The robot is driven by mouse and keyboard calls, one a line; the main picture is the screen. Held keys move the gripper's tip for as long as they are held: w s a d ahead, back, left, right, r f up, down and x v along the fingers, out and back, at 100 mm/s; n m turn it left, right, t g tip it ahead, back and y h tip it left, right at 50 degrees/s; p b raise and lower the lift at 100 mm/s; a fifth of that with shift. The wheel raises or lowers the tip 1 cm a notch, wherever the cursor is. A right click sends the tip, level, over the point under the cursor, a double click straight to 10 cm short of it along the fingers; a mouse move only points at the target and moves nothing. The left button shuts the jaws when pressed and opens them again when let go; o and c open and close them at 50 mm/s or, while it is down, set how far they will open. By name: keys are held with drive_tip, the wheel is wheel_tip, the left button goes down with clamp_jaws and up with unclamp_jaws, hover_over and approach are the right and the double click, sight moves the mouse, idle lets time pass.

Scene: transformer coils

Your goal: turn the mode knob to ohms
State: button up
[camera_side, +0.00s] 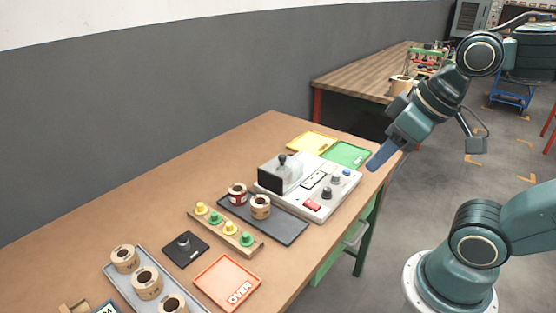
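A white tester box (348,190) stands near the right end of the brown workbench. On its top are a dark knob (327,193) and a greyer knob (336,178) behind it. I cannot tell which is the mode knob, and their markings are too small to read. My gripper (376,162) hangs in the air beyond the right side of the box, above the bench edge, apart from both knobs. Its blue fingers are seen side-on, so the gap between them does not show. No held object is visible.
An orange tray (226,283) lies in front.

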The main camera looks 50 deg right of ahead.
drive_tip(key=w+d+n+g, duration=0.2)
drive_tip(key=w+d, duration=0.1)
drive_tip(key=w, duration=0.3)
drive_tip(key=n+g, duration=0.4)
drive_tip(key=n, duration=0.2)
hover_over(328, 188)
wheel_tip(328, 188, down, 13)
drive_tip(key=shift+w+d+f, duration=0.15)
drive_tip(key=shift+w+f, duration=0.05)
drive_tip(key=shift+f, duration=0.15)
drive_tip(key=f, duration=1.3)
drive_tip(key=shift+s+a+f, duration=0.15)
drive_tip(key=shift+a+f, duration=0.05)
drive_tip(key=shift+f, duration=0.05)
